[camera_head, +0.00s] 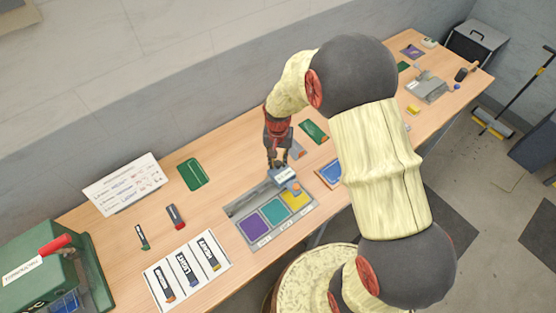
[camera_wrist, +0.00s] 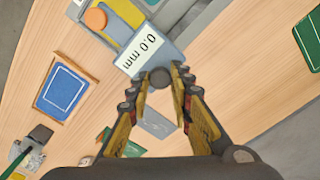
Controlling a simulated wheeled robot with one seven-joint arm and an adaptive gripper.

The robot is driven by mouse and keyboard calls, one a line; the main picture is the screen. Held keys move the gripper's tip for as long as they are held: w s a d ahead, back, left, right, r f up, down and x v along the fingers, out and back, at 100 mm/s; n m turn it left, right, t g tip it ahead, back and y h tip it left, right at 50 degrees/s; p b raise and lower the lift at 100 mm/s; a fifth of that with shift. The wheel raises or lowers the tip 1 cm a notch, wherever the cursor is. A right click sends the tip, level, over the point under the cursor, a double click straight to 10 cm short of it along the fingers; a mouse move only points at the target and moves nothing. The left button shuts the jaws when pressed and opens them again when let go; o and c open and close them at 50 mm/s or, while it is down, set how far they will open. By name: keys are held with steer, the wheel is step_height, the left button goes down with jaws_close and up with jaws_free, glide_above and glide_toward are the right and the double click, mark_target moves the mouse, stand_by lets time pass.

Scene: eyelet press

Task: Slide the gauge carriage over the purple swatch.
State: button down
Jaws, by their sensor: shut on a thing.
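The gauge (camera_head: 245,236) is a grey tray with three swatches in a row: purple (camera_head: 254,226) at left, teal (camera_head: 274,211) in the middle, yellow (camera_head: 295,199) at right. The gauge carriage (camera_head: 283,176) is a grey-blue block at the rail's right end, by the yellow swatch; an orange disc shows beside it. In the wrist view the carriage (camera_wrist: 148,48) carries a label reading 0.0 mm and has a dark round knob (camera_wrist: 160,77). My gripper (camera_head: 274,163) is shut on this knob, with the fingertips (camera_wrist: 160,90) on either side of it. The purple swatch is uncovered.
The rail (camera_head: 245,202) left of the carriage looks clear. A white card with tools (camera_head: 187,271) lies left of the gauge, and a blue framed pad (camera_head: 329,172) lies to its right. A green press (camera_head: 50,282) stands at the far left. A green mat (camera_head: 193,174) lies behind.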

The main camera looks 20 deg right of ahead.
steer(key=s+a, duration=0.3)
steer(key=a, duration=0.6)
steer(key=s+a, duration=0.3)
steer(key=a, duration=0.6)
steer(key=shift+a, duration=0.15)
steer(key=c, duration=2)
jaws_free()
steer(key=shift+c, duration=0.2)
steer(key=o, duration=0.4)
steer(key=shift+a, duration=0.2)
steer(key=shift+o, duration=0.3)
steer(key=shift+d, duration=0.1)
step_height(320, 180, up, 12)
